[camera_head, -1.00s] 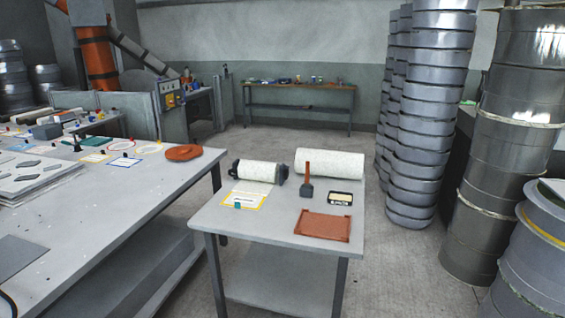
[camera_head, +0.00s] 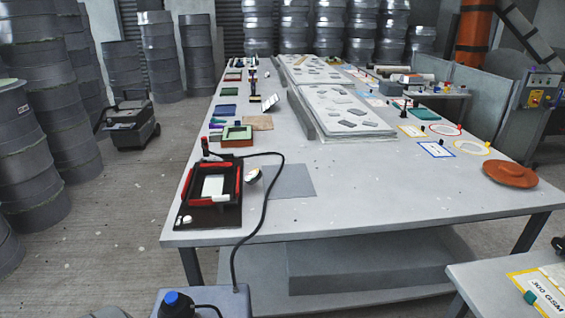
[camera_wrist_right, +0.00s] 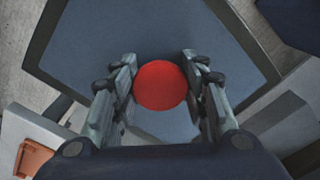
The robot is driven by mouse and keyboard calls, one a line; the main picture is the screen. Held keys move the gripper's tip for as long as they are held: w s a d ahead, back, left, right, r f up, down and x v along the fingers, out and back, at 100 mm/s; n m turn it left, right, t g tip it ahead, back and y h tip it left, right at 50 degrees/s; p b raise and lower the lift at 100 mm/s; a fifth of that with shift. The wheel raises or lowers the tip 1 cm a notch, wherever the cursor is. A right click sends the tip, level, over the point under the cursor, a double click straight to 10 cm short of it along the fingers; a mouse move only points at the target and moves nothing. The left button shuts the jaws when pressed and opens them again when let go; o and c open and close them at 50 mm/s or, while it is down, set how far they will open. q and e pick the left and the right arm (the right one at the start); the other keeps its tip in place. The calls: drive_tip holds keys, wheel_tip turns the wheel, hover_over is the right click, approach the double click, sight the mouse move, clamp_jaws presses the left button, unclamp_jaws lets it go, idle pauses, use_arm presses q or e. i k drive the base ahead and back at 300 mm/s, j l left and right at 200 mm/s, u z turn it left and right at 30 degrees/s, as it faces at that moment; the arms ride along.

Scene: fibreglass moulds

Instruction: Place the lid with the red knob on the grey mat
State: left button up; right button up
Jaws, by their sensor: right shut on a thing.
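My right gripper (camera_wrist_right: 159,88) is shut on the round red knob (camera_wrist_right: 160,86) in the right wrist view. Around and beyond the knob is a broad blue-grey lid (camera_wrist_right: 150,30) with a darker rim, held clear of the floor. The grey mat (camera_head: 285,182) lies flat on the long table in the head view, to the right of a black and red frame (camera_head: 210,188). I see nothing lying on the mat. Neither gripper shows in the head view, and my left gripper is not in view.
The long grey table (camera_head: 380,205) has free room right of the mat. A black cable (camera_head: 266,210) runs past the mat's left part and over the front edge. A brown-orange disc (camera_head: 510,174) lies at the right. A smaller table (camera_head: 485,288) stands at the lower right.

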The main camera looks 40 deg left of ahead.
sight(287, 182)
drive_tip(key=i+u, duration=0.15)
drive_tip(key=u, duration=0.25)
drive_tip(key=i+l+u, duration=0.15)
drive_tip(key=u, duration=0.3)
drive_tip(key=i+l+u, duration=0.15)
drive_tip(key=u, duration=0.25)
drive_tip(key=i+l+u, duration=0.1)
drive_tip(key=u, duration=0.3)
drive_tip(key=l, duration=0.05)
